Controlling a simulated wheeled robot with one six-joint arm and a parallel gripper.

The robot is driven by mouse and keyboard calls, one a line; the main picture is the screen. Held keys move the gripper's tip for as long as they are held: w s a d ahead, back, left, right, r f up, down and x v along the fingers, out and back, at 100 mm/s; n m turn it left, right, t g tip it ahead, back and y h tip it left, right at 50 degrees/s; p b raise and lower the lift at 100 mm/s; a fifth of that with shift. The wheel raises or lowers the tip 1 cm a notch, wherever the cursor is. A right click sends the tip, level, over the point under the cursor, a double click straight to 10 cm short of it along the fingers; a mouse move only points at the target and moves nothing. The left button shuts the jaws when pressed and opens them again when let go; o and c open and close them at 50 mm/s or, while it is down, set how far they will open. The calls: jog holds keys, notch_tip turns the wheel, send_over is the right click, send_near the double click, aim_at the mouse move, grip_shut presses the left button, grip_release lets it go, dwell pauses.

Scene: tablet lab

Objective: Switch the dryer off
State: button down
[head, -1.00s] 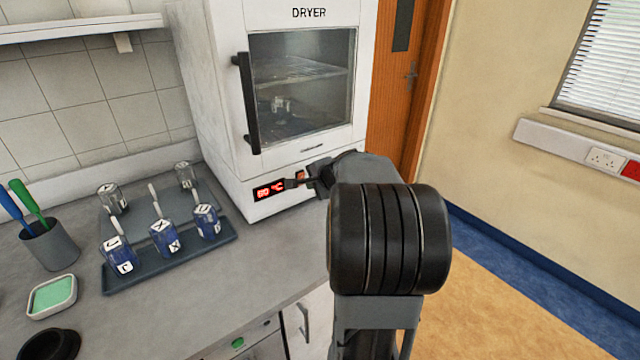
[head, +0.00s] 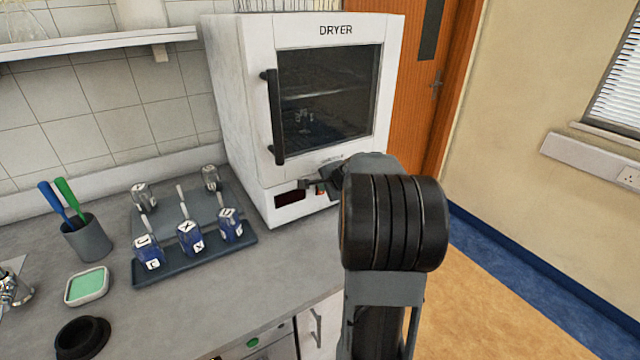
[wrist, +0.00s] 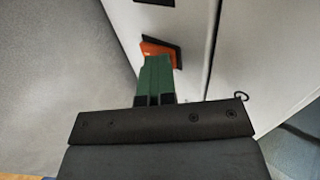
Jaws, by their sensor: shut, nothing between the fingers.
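The white dryer (head: 262,100) stands on the counter with its door shut. Its display (head: 290,197), on the panel below the door, is dark. The orange-red rocker switch (wrist: 152,46) sits in a black frame on the panel in the wrist view. In the head view it is mostly hidden by my gripper (head: 318,186). My gripper is shut and empty, and its green fingertips (wrist: 158,66) are at the switch, covering part of it. I cannot tell whether they still touch it.
A dark tray (head: 160,274) with several blue-filled labelled jars stands left of the dryer. The counter in front of the dryer is clear.

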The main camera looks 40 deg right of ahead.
jog(key=shift+s+d, duration=0.15)
jog(key=shift+r, duration=0.1)
jog(key=shift+r+p, duration=0.6)
jog(key=shift+r, duration=0.05)
jog(key=v, duration=1.3)
jog(key=shift+b, duration=0.4)
